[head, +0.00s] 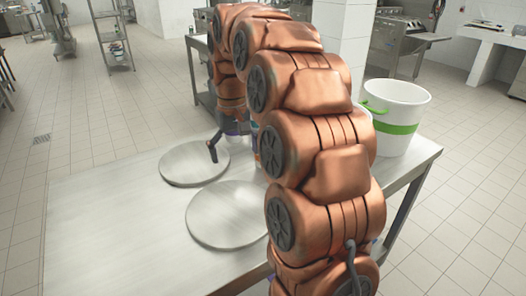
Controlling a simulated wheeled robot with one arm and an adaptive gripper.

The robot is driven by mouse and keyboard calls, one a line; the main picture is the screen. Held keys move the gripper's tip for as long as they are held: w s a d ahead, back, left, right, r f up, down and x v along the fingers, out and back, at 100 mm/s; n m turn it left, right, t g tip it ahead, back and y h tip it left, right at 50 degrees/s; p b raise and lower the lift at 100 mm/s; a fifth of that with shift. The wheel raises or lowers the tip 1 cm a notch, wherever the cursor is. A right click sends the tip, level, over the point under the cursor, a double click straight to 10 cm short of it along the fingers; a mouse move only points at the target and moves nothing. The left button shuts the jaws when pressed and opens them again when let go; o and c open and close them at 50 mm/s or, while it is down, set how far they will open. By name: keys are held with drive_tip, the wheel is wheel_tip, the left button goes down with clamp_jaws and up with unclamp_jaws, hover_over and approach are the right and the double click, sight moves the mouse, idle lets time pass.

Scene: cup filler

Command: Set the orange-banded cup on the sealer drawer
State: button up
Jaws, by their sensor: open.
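My gripper (213,151) shows only in part in the head view, low over the far round metal plate (180,168). One dark finger points down there; my copper-coloured arm hides most of the rest. The gripper is open. I cannot make out an orange-banded cup. A small pale and bluish patch beside the gripper is mostly hidden by my arm, and I cannot tell what it is. No sealer drawer can be made out in this view.
A white bucket with a green band (398,129) stands on the right of the metal table (105,225). Another white container (368,125) is partly behind my arm. A second round plate (226,214) lies nearer. The table's left side is clear.

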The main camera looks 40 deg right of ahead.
drive_tip(key=w+d, duration=0.2)
drive_tip(key=d, duration=0.2)
drive_tip(key=w+d+r+m+p, duration=0.1)
drive_tip(key=w+d, duration=0.2)
drive_tip(key=d, duration=0.2)
drive_tip(key=w+d+m, duration=0.1)
drive_tip(key=w+d, duration=0.2)
drive_tip(key=d, duration=0.1)
drive_tip(key=shift+w+d+r+t, duration=0.1)
drive_tip(key=shift+d+r+t, duration=0.05)
drive_tip(key=shift+r+t, duration=0.15)
drive_tip(key=shift+w+d+f+m, duration=0.15)
drive_tip(key=shift+d+m, duration=0.15)
drive_tip(key=shift+d, duration=0.3)
drive_tip(key=shift+s+f+p, duration=0.15)
drive_tip(key=shift+f+p, duration=0.3)
drive_tip(key=shift+f, duration=1.5)
drive_tip(key=shift+s+f+p, duration=0.15)
drive_tip(key=shift+f+p, duration=0.25)
drive_tip(key=shift+f, duration=1.5)
drive_tip(key=c, duration=1.4)
drive_tip(key=shift+o, duration=0.2)
